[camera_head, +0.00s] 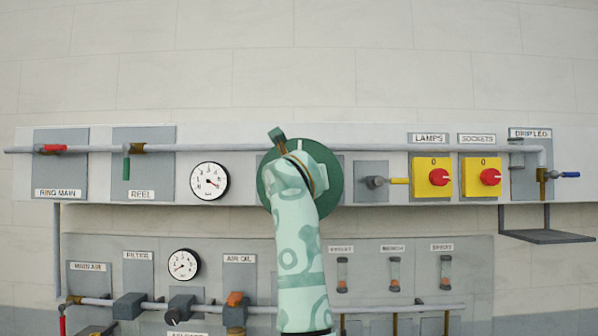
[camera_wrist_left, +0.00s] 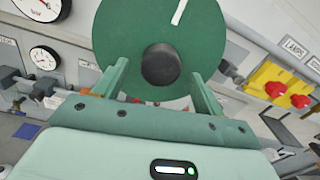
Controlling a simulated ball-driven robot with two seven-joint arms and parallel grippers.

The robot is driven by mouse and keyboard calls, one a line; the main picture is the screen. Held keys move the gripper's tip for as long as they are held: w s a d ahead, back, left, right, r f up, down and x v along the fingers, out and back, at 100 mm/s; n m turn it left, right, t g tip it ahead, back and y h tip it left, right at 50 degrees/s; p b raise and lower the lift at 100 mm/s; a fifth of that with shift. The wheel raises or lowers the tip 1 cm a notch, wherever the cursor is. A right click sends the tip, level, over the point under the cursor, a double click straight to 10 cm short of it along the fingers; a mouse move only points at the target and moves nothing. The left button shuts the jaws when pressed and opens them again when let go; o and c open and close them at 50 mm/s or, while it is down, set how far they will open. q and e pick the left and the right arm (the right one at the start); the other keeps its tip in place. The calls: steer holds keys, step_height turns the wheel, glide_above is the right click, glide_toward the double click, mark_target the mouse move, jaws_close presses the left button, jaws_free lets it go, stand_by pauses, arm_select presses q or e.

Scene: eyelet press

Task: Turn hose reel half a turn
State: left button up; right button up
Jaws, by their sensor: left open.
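The hose reel is a round green disc (camera_head: 331,183) on the upper panel, partly hidden behind my left arm in the head view. In the left wrist view the reel (camera_wrist_left: 120,40) shows a dark round hub (camera_wrist_left: 161,64) at its middle and a white stripe (camera_wrist_left: 180,11) pointing up and slightly right. My left gripper (camera_wrist_left: 158,72) is open, its two fingers on either side of the hub with gaps to it. Whether the fingertips touch the disc I cannot tell. In the head view my arm hides the fingers. My right gripper is not in view.
A grey pipe (camera_head: 220,147) runs along the upper panel. A gauge (camera_head: 209,182) is left of the reel; a yellow-handled valve (camera_head: 376,182) and yellow switch boxes (camera_head: 432,177) are to its right. A grey shelf (camera_head: 545,237) sticks out at the right.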

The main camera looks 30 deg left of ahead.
arm_select(q)
steer(key=shift+p+x, duration=0.6)
steer(key=shift+x, duration=1.35)
